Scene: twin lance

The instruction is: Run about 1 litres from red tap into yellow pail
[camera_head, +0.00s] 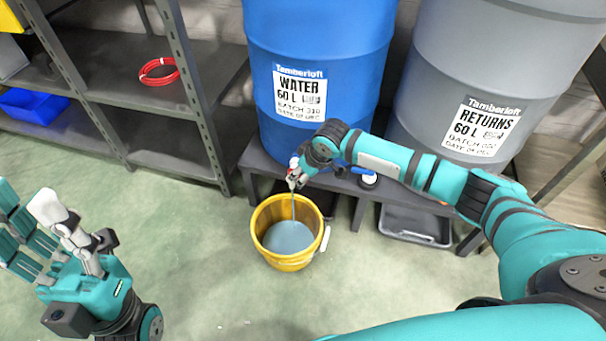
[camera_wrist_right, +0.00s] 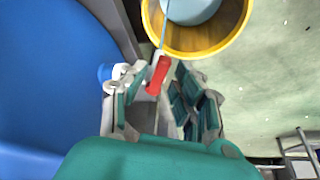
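The yellow pail (camera_head: 284,262) stands on the floor before the blue water drum (camera_head: 318,45), with grey-blue water (camera_head: 289,236) in it. A thin stream (camera_head: 293,205) falls from the tap into the pail. The tap's red handle (camera_wrist_right: 158,75) shows in the right wrist view. My right gripper (camera_head: 295,178) is at the tap; in the wrist view its fingers (camera_wrist_right: 155,92) are apart on both sides of the handle, with gaps visible. Contact with the handle is unclear. My left gripper (camera_head: 45,232) is open and empty over the floor at left.
A grey returns drum (camera_head: 490,60) stands right of the blue drum on a dark low stand (camera_head: 257,165). A black tray (camera_head: 415,238) lies under the stand. Shelving at left holds a red hose coil (camera_head: 158,71) and a blue bin (camera_head: 35,103). The floor in front is clear.

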